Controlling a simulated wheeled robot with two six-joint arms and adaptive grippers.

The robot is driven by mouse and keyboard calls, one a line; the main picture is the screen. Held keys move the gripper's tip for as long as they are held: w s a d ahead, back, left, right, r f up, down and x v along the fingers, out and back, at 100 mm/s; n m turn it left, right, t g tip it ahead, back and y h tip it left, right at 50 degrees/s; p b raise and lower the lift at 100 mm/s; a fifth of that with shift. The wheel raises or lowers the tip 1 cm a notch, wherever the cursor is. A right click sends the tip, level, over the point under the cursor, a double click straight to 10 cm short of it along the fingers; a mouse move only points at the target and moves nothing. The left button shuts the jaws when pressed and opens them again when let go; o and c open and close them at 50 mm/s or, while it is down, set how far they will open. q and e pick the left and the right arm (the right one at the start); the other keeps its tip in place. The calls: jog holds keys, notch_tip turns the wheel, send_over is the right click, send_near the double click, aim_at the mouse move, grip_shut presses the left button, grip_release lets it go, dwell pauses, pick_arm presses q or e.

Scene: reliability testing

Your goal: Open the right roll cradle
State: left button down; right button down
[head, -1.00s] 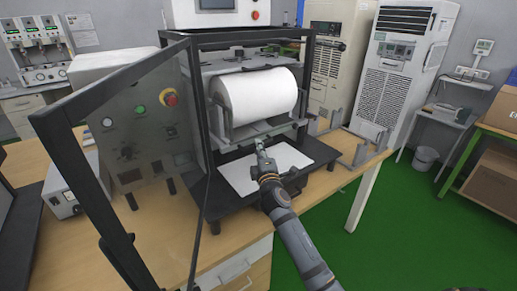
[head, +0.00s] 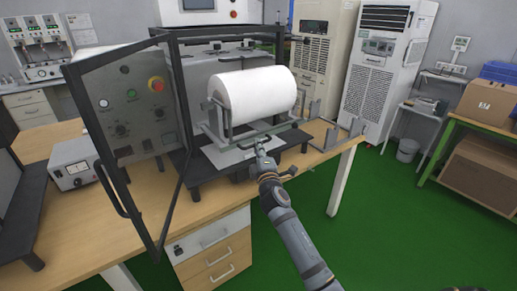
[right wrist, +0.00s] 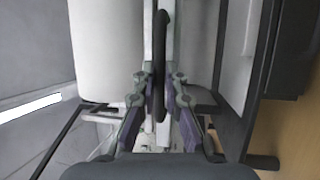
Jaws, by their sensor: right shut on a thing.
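The roll cradle (head: 239,132) is a grey metal frame carrying a large white roll (head: 250,94). My right gripper (head: 259,147) is at the cradle's front, low and below the roll. In the right wrist view, its fingers (right wrist: 158,108) are closed around a dark upright-looking bar (right wrist: 161,60), which seems to be the cradle's handle. The white roll (right wrist: 100,50) is to the left there. My left gripper is not in view.
The machine's glazed door (head: 122,110) stands open on the left. Empty grey brackets (head: 345,135) stand at the wooden bench's right end. Green floor (head: 390,225) is clear at the right.

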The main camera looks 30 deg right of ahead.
jog(key=shift+f, duration=0.3)
jog(key=c, duration=1.7)
grip_release()
jog(key=shift+s, duration=0.1)
jog(key=shift+o, duration=1.3)
jog(key=shift+s+r, duration=0.15)
jog(key=shift+o, duration=0.2)
jog(key=shift+r, duration=0.1)
jog(key=v, duration=1.2)
